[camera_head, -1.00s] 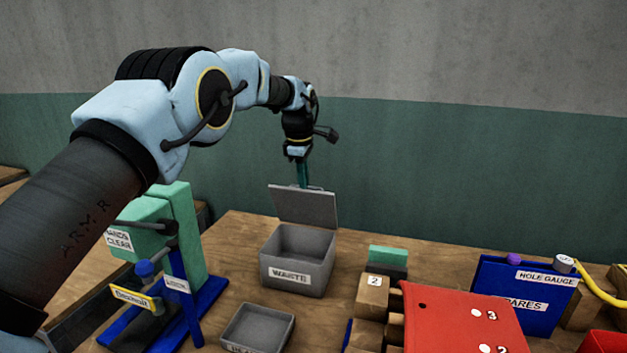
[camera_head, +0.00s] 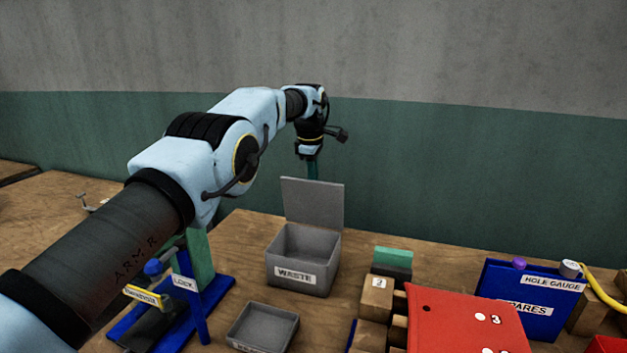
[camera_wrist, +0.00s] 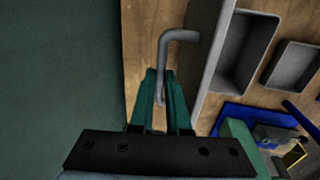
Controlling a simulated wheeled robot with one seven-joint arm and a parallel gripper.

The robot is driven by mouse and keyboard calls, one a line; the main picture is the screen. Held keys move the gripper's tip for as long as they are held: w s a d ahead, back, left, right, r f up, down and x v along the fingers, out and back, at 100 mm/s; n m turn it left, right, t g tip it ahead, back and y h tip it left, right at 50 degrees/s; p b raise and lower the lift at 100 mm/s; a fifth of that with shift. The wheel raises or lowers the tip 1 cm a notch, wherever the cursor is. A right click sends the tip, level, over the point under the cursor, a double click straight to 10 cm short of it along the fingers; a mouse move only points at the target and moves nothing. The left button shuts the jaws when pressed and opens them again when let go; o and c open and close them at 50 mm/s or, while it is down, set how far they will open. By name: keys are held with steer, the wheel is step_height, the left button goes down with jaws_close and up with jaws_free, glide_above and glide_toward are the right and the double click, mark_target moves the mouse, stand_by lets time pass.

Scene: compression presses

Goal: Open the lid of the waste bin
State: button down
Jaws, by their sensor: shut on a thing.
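The grey waste bin (camera_head: 303,283) stands on the wooden bench with a WASTE label on its front. Its lid (camera_head: 313,203) stands about upright at the bin's back edge, and the bin is open and looks empty. In the wrist view the lid (camera_wrist: 214,55) shows nearly edge-on, with a bent grey handle (camera_wrist: 181,36) on its outer face. My gripper (camera_wrist: 160,80) has its green fingers shut on the handle's bar. In the head view my gripper (camera_head: 312,170) is behind the lid, and its fingertips are hidden by it.
A small grey tray (camera_head: 263,328) sits in front of the bin. A blue-based press (camera_head: 215,292) stands at left, partly behind my arm. Wooden blocks (camera_head: 376,296), a red numbered panel (camera_head: 465,318) and a blue spares box (camera_head: 530,300) are at right.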

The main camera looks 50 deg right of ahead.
steer(key=c, duration=0.9)
jaws_free()
steer(key=r, duration=0.3)
steer(key=a+r, duration=0.1)
steer(key=r, duration=0.3)
steer(key=a+r, duration=0.1)
steer(key=r, duration=0.2)
steer(key=shift+s+r, duration=0.3)
